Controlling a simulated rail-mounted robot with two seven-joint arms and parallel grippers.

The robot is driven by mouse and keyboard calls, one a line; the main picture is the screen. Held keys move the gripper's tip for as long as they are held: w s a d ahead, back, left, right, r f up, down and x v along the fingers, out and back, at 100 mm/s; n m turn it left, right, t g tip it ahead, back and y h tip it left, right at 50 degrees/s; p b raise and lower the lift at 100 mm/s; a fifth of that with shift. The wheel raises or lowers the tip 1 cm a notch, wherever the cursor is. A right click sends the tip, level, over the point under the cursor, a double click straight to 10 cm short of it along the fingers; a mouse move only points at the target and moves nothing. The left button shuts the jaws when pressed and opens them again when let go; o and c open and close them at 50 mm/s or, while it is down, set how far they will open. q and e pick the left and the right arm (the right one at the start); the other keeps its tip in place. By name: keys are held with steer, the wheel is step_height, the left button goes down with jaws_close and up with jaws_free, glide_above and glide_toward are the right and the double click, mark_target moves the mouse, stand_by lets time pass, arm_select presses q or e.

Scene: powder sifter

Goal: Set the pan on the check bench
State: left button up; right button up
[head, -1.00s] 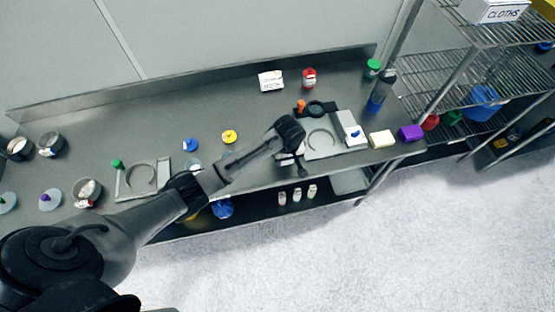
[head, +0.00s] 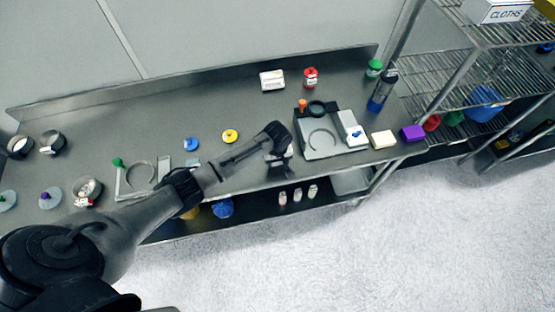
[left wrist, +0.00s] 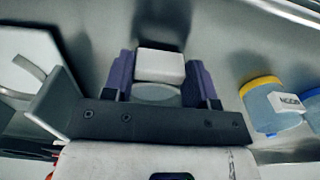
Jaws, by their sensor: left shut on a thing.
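My left gripper (head: 278,150) hangs over the front part of the bench, just left of the grey station. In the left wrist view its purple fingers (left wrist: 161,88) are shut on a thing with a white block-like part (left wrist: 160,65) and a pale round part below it. I take this as the pan; most of it is hidden by the gripper. A pale bit of it (head: 279,161) shows in the head view. The long steel bench (head: 255,110) runs across the view. The right gripper is not in view.
The grey station (head: 322,149) with an empty ring is right of my gripper; another ringed station (head: 128,191) stands left. A yellow-topped piece (head: 230,136) and a blue-topped piece (head: 191,144) stand between.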

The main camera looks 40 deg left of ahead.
arm_select(q)
steer(key=shift+f, duration=0.15)
steer(key=o, duration=1)
step_height(320, 180, up, 12)
steer(key=p, duration=0.1)
steer(key=s+d+f+m+t+h, duration=0.1)
steer(key=s+d+f+m, duration=0.25)
steer(key=s, duration=0.35)
steer(key=s+d+f+m, duration=0.2)
steer(key=s+d+m, duration=0.1)
steer(key=s+d, duration=0.3)
steer(key=s+r+m, duration=0.2)
steer(key=s, duration=0.4)
steer(key=s+r+m+t, duration=0.1)
steer(key=s+r+m, duration=0.1)
steer(key=s, duration=0.4)
steer(key=s+r+m+t, duration=0.1)
steer(key=s+r+m, duration=0.1)
steer(key=s, duration=0.4)
steer(key=shift+a+y, duration=0.25)
steer(key=shift+y, duration=0.05)
steer(key=shift+w, duration=0.1)
